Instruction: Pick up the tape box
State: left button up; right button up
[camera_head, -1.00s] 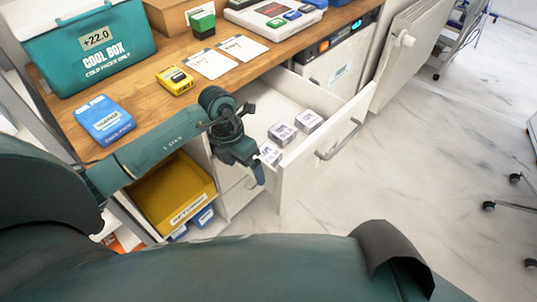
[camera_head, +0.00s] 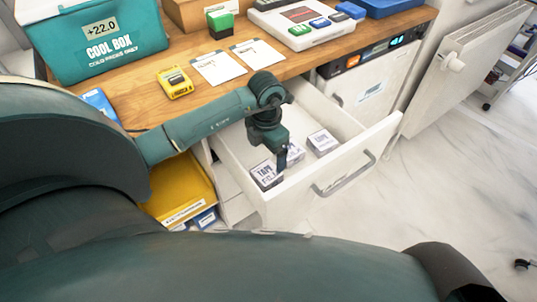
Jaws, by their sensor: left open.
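An open white drawer (camera_head: 230,152) holds small white-and-dark boxes along its front. The tape box (camera_head: 266,175), with TAPE readable on its label, lies at the drawer's near left corner. A second box (camera_head: 297,153) is partly hidden behind my gripper. A third similar box (camera_head: 322,142) lies farther right. My left gripper (camera_head: 282,166) points down into the drawer, just right of the tape box, with its jaws open. Its fingers overlap the boxes in the picture, so I cannot tell whether they touch. My right gripper is out of view.
The drawer's front panel with its handle (camera_head: 345,174) stands close to the boxes. Above is the wooden counter (camera_head: 150,117) with a cool box (camera_head: 95,42), a yellow pack (camera_head: 175,82) and cards (camera_head: 218,67). A yellow bin (camera_head: 184,190) sits below left.

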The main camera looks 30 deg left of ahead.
pick_arm(q)
notch_tip(320, 180, down, 4)
jog(key=shift+f+b, duration=0.15)
jog(key=shift+b, duration=1)
jog(key=shift+f+b, duration=0.45)
jog(key=shift+f, duration=0.05)
jog(key=shift+w+d+f+b, duration=0.1)
jog(key=shift+f+b, duration=0.2)
jog(key=shift+f, duration=0.05)
jog(key=f+b, duration=0.3)
jog(key=shift+w+d+f, duration=0.15)
jog(key=shift+w+f, duration=0.05)
jog(key=shift+w, duration=0.05)
jog(key=shift+f+b, duration=0.45)
jog(key=shift+b, duration=0.1)
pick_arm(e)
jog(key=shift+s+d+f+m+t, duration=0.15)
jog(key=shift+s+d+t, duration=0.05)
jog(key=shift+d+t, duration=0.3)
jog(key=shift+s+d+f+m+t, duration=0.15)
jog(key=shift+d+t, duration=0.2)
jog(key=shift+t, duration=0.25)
pick_arm(q)
jog(key=shift+r, duration=0.1)
jog(key=c, duration=1.1)
